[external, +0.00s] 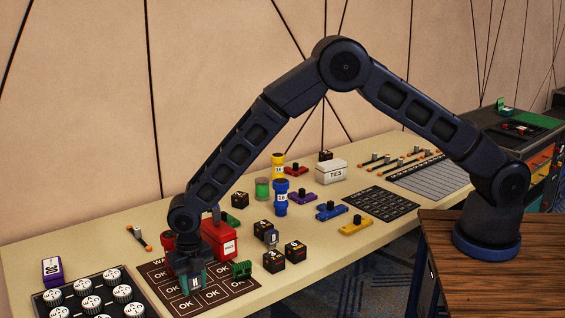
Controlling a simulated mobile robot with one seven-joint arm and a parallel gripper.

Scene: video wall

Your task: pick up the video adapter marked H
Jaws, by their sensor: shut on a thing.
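My gripper (192,279) points down at the left part of the bench, low over the brown mat with OK squares. It is shut on a small dark piece with a pale label (196,283), which appears to be the video adapter; its letter is too small to read. I cannot tell whether the piece touches the mat. A grey adapter-like piece with a label (271,238) stands to the right among black cubes; its mark is also unclear.
The brown OK mat (213,297) lies under my gripper. A red box (229,243) stands close behind it and a green circuit piece (242,270) to its right. Black numbered cubes (274,262) are further right. A tray of round white knobs (91,302) is at front left.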

